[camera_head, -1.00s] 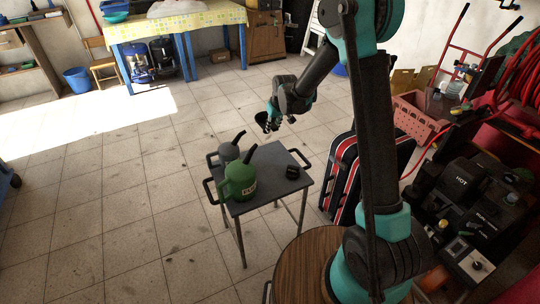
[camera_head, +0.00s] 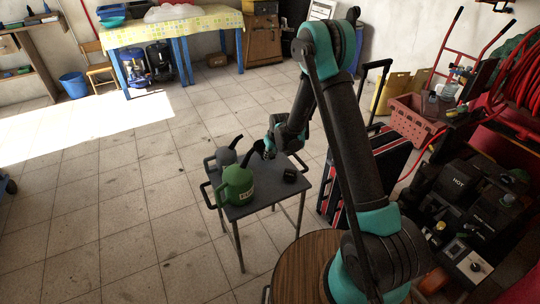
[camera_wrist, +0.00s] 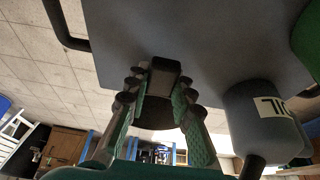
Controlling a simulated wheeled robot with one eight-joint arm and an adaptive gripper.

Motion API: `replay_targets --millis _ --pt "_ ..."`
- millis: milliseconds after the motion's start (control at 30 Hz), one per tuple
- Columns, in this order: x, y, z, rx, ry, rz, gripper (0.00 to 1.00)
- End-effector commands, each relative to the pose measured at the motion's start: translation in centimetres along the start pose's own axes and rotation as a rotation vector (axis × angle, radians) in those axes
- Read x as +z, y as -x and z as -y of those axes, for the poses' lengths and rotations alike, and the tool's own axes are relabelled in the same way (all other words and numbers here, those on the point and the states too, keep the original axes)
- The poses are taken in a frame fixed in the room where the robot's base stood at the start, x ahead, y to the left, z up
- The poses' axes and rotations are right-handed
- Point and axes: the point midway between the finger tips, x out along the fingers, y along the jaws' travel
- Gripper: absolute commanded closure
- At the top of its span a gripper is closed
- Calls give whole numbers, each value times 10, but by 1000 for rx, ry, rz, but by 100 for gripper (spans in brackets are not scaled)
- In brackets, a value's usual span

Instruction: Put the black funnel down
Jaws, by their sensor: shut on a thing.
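My gripper (camera_head: 267,152) is low over the far side of a small grey table (camera_head: 262,210). In the wrist view its green-padded fingers (camera_wrist: 160,95) are closed around the black funnel (camera_wrist: 155,113), whose dark body shows between them. In the head view the funnel is hard to tell from the dark fingers. A dark block (camera_wrist: 163,72) shows by the fingertips; I cannot tell whether it is part of the funnel. I cannot tell whether the funnel touches the tabletop.
A green can (camera_head: 237,187) with a dark spout and a grey can (camera_head: 227,158) stand on the table's left side. A small black object (camera_head: 290,175) lies to the right. The tabletop's front part is bare. A black and red case (camera_head: 375,165) stands right of the table.

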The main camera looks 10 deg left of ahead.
Motion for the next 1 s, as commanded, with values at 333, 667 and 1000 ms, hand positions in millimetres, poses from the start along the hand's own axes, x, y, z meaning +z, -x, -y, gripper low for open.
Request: replay_targets --millis 333,667,1000 --pt "1 -2 0 0 0 0 71" --pt "1 -2 0 0 0 0 57" --pt "0 22 0 0 0 0 57"
